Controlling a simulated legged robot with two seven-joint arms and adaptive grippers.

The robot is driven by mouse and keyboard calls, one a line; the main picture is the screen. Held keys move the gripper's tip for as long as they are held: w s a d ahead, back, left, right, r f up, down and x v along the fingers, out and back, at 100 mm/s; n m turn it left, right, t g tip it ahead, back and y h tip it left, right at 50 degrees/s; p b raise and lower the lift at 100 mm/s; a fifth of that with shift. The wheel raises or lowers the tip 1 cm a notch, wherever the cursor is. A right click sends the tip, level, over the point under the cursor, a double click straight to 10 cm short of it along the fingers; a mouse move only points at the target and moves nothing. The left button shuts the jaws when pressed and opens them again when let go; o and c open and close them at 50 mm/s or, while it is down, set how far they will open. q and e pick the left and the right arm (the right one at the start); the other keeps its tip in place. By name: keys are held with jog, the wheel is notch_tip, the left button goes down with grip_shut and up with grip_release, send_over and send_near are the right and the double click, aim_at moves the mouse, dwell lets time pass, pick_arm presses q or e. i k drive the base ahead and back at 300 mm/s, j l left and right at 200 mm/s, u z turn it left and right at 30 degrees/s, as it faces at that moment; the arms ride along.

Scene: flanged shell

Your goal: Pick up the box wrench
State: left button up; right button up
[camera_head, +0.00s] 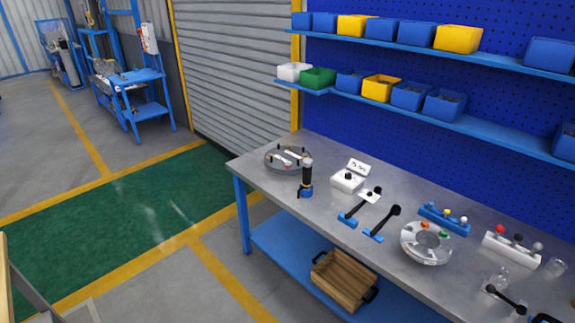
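I cannot pick out a box wrench with certainty. A round grey flanged piece (272,160) lies at the left end of the metal workbench (330,155), with small white and dark parts on it too small to make out. A second round, light grey piece (427,258) with a green spot and an orange spot sits nearer the right. Two black-handled tools with blue ends, the left one (350,215) and the right one (377,234), stand out between them. Neither of my grippers shows.
A white box (346,182), a blue knob block (443,221) and a white knob block (510,250) are on the bench. A wooden crate (343,283) sits on the lower shelf. Green floor left is clear.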

aim_at(395, 210)
jog(key=z, duration=0.3)
jog(key=i+j+z, duration=0.2)
jog(key=z, duration=0.15)
jog(key=i+j+z, duration=0.2)
jog(key=z, duration=0.15)
jog(key=i+j+z, duration=0.15)
jog(key=j+z, duration=0.2)
